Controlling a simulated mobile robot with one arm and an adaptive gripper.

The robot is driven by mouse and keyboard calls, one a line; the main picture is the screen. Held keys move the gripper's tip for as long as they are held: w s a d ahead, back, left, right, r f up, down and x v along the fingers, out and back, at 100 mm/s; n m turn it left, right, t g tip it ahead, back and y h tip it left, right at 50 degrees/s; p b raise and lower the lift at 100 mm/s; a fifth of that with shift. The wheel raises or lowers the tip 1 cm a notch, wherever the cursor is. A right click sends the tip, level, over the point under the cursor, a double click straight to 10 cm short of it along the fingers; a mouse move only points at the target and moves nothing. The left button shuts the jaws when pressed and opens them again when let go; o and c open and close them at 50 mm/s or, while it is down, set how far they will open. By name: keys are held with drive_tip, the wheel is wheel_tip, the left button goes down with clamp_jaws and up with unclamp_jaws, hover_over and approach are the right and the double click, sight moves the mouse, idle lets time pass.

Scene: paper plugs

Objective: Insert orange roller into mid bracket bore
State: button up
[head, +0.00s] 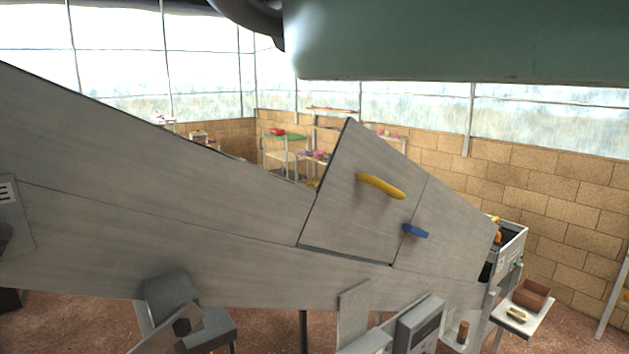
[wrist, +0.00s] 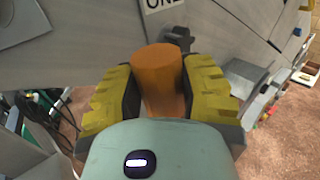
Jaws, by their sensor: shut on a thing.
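In the wrist view my gripper (wrist: 162,88) is shut on the orange roller (wrist: 157,62), a plain cylinder between two yellow ridged finger pads. Its far end sticks out beyond the pads toward the grey machine. A dark grey bracket (wrist: 176,40) on the machine shows just behind the roller's end; I see no bore in it, and cannot tell whether the roller touches it. Another grey bracket (wrist: 244,76) stands to the right. I cannot tell which bracket is the mid one.
The machine's large grey panel (head: 130,210) fills the left and middle of the head view. It carries a yellow handle (head: 381,186) and a blue handle (head: 415,230). A white tray with a brown box (head: 530,294) stands at the right. Cables (wrist: 45,115) hang at the wrist view's left.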

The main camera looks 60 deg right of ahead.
drive_tip(key=shift+a+f+b, duration=0.1)
drive_tip(key=shift+f+b, duration=0.05)
drive_tip(key=shift+b, duration=0.75)
wheel_tip(320, 180, down, 6)
drive_tip(key=b, duration=0.6)
drive_tip(key=shift+r, duration=0.25)
drive_tip(key=shift+b, duration=1.5)
drive_tip(key=shift+f+b, duration=2.05)
drive_tip(key=shift+b, duration=0.65)
drive_tip(key=o, duration=1.2)
drive_tip(key=shift+o, duration=0.2)
drive_tip(key=v, duration=1.2)
